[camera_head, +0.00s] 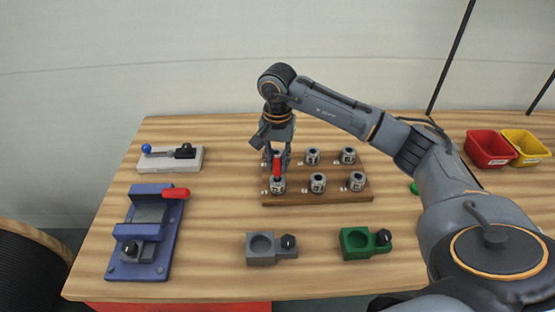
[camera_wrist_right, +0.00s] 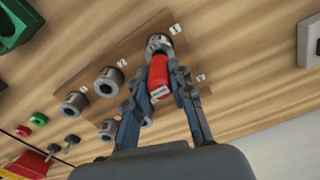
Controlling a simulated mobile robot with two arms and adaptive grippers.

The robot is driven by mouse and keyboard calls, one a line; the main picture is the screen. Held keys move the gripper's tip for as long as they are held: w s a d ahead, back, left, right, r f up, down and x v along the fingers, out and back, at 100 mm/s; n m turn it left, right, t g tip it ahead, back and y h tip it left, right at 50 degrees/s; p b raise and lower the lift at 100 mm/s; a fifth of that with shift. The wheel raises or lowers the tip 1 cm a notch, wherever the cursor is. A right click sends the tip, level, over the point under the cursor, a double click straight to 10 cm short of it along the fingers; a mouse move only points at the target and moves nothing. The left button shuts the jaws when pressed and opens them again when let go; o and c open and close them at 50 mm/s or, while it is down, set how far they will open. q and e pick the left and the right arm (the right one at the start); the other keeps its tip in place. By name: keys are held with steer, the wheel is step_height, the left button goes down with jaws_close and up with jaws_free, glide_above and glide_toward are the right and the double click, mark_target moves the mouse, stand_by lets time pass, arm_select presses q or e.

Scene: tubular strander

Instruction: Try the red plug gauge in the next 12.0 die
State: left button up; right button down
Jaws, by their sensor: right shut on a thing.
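My right gripper (camera_head: 277,158) is shut on the red plug gauge (camera_head: 277,168) above the front-left die (camera_head: 278,186). The gauge also shows between the fingers in the right wrist view (camera_wrist_right: 158,76), its far end at a grey die (camera_wrist_right: 159,43). I cannot tell whether its tip is inside the bore. Several grey ring dies stand in two rows on a brown wooden board (camera_head: 330,199); the back-left die (camera_head: 269,155) is partly hidden by the gripper. The labels are too small to read surely. My left gripper is not in view.
Grey (camera_head: 261,259) and green (camera_head: 355,255) holders with black knobs stand in front. A blue fixture with a red handle (camera_head: 152,215) and a white plate (camera_head: 171,165) are at left. Red (camera_head: 489,149) and yellow (camera_head: 526,148) bins stand at right.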

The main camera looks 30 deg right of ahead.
steer(key=shift+f+b, duration=1.05)
steer(key=shift+f, duration=0.15)
steer(key=shift+r, duration=0.15)
stand_by(0.7)
steer(key=shift+r+p, duration=2.1)
steer(key=shift+r, duration=1.5)
steer(key=shift+a, duration=0.1)
